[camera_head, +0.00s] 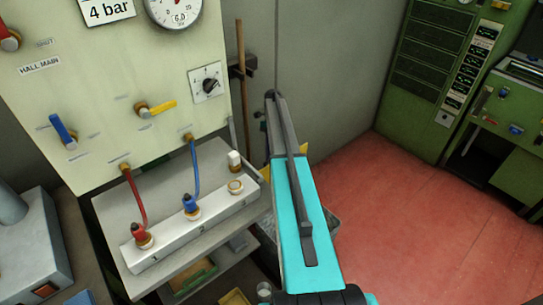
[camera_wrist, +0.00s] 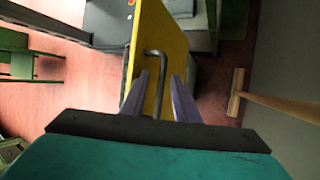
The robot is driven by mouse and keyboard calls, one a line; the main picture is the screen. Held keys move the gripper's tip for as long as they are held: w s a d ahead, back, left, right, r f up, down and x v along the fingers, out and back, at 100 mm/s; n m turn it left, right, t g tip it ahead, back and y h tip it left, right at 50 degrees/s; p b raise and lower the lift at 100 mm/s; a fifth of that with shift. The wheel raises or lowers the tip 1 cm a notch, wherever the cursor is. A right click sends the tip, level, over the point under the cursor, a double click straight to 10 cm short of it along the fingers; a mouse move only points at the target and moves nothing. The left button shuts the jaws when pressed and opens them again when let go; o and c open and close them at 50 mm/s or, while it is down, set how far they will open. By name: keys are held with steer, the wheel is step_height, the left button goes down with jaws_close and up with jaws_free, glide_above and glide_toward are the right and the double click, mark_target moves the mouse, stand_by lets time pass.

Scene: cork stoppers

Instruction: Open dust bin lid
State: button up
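In the wrist view, the dust bin's yellow lid (camera_wrist: 174,52) is a flat panel seen at a steep angle, with a bent grey metal handle (camera_wrist: 156,78) on its face. How far the lid is open cannot be told.
A bench with a white manifold (camera_head: 197,222) and coloured hoses stands left of my arm, under a wall panel (camera_head: 110,90). A broom (camera_wrist: 275,102) leans near the wall at right in the wrist view. Green cabinets (camera_head: 425,75) stand at the back right. Red floor (camera_head: 410,215) is clear.

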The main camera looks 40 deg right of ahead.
steer(key=r+p, duration=0.2)
steer(key=shift+s+a+r, duration=0.1)
steer(key=shift+s+r, duration=0.1)
steer(key=shift+r, duration=0.15)
steer(key=s+a+r+b, duration=0.1)
steer(key=s+a, duration=0.7)
steer(key=s, duration=0.5)
steer(key=shift+s+a, duration=0.15)
steer(key=shift+r, duration=0.1)
stand_by(0.4)
